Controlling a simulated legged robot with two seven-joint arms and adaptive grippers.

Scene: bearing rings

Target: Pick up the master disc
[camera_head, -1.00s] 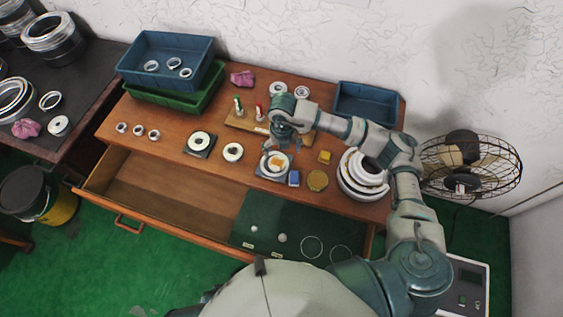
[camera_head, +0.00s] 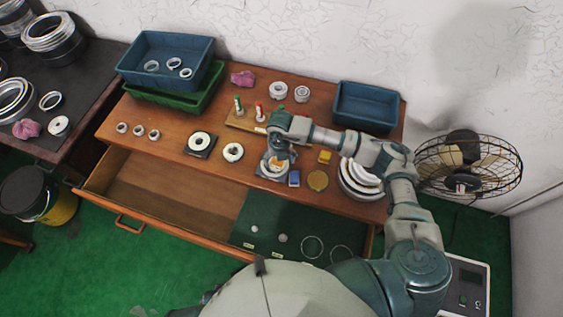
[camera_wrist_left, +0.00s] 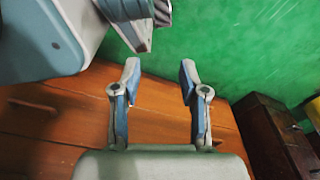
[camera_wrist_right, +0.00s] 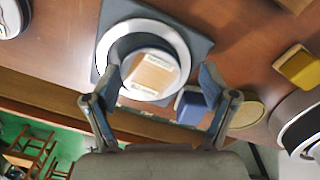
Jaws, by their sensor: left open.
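I cannot tell for certain which piece is the master disc. Under my right gripper (camera_wrist_right: 158,80), a white ring (camera_wrist_right: 174,37) lies on a dark square plate (camera_wrist_right: 199,45), with a tan-topped piece (camera_wrist_right: 152,74) inside it. The right gripper is open, its fingers either side of the tan-topped piece in the right wrist view; contact is not clear. In the head view the hand partly hides this ring and plate (camera_head: 264,174). A flat brass-coloured disc (camera_head: 318,180) lies to the right. My left gripper (camera_wrist_left: 160,72) is open and empty, outside the head view.
A blue block (camera_head: 294,178), a yellow block (camera_head: 325,157) and stacked white rings (camera_head: 362,180) stand close by. Another ring on a plate (camera_head: 201,142) lies left. The open drawer (camera_head: 165,195) is in front. Blue bins (camera_head: 368,104) stand at the back.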

